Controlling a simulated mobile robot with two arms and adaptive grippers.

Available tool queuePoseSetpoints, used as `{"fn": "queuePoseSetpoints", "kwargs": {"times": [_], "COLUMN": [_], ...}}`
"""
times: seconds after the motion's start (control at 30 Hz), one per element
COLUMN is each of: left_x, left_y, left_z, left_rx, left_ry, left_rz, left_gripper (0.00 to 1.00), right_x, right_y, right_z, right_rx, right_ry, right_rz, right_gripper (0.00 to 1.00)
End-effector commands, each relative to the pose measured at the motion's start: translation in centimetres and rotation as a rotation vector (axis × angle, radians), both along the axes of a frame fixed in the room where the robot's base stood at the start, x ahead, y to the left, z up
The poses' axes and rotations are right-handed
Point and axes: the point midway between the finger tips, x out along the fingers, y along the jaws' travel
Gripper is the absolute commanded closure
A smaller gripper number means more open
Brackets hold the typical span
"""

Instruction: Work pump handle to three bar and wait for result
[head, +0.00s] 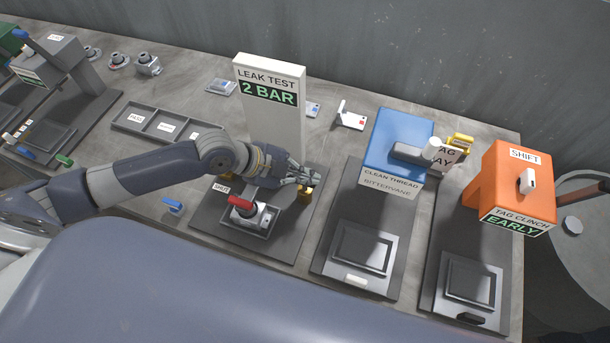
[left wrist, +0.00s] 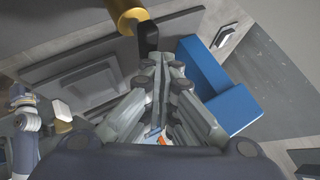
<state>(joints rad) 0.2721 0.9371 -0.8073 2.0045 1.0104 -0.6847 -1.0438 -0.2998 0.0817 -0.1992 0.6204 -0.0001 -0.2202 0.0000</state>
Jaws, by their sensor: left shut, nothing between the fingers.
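The leak test station has an upright white panel (head: 272,115) whose display reads "2 BAR". A part with a red lever (head: 240,203) sits in its tray, near a "SHUT" label. A gold piece (head: 306,194), perhaps the pump handle's grip, shows just below my left gripper (head: 306,175). In the left wrist view a gold cylinder (left wrist: 126,14) on a dark rod (left wrist: 148,38) lies beyond the fingertips (left wrist: 162,68). The gripper is shut with nothing between its fingers; whether it touches the rod I cannot tell. My right gripper is not in view.
Right of the leak test stand a blue "CLEAN THREAD" station (head: 398,145) and an orange "TAG CLINCH" station (head: 512,185) reading "EARLY". A divided grey tray (head: 128,122) lies at the left. A blue clip (head: 173,205) lies left of the stand.

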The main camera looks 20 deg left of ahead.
Motion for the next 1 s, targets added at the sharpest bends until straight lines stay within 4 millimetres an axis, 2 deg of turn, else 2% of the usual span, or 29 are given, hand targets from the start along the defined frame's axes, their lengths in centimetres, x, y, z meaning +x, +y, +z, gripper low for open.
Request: {"fn": "queuePoseSetpoints", "kwargs": {"times": [1.0], "left_x": [0.0], "left_y": [0.0], "left_z": [-1.3], "left_rx": [0.001], "left_ry": [0.001], "left_rz": [0.000], "left_gripper": [1.00], "right_x": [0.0], "right_y": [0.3], "right_z": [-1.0], "right_rx": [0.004], "right_ry": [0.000], "right_rz": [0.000], "right_gripper": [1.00]}}
